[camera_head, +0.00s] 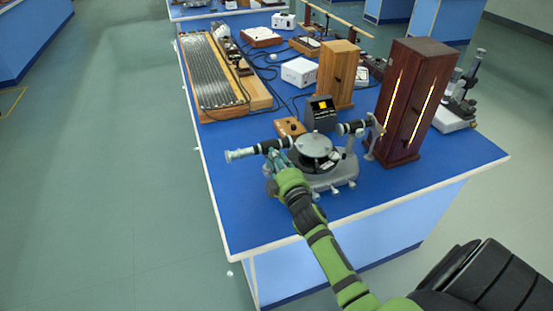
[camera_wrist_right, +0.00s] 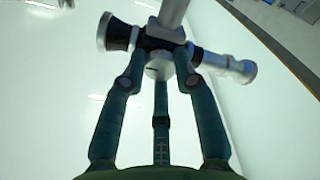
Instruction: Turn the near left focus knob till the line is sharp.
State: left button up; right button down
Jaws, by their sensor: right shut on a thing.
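The spectrometer (camera_head: 318,146) stands on the blue bench, with a round dark table in its middle and a grey base. Its left telescope tube (camera_head: 243,153) points out to the left; a second tube (camera_head: 352,127) points right. My right gripper (camera_head: 275,162) is at the near side of the left tube. In the right wrist view, its three teal fingers (camera_wrist_right: 160,75) close around a small pale round knob (camera_wrist_right: 158,68) under the black and silver tube (camera_wrist_right: 222,62). The fingers hide much of the knob. My left gripper does not show.
A tall dark red cabinet (camera_head: 418,88) with glowing slits stands right of the spectrometer. The blue bench top (camera_head: 228,190) is bare at the near left.

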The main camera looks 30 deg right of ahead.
dwell(0.3)
jog(key=c, duration=0.9)
grip_release()
jog(key=shift+d, duration=0.1)
jog(key=shift+c, duration=0.2)
jog(key=v, duration=1.2)
jog(key=shift+s+f, duration=0.1)
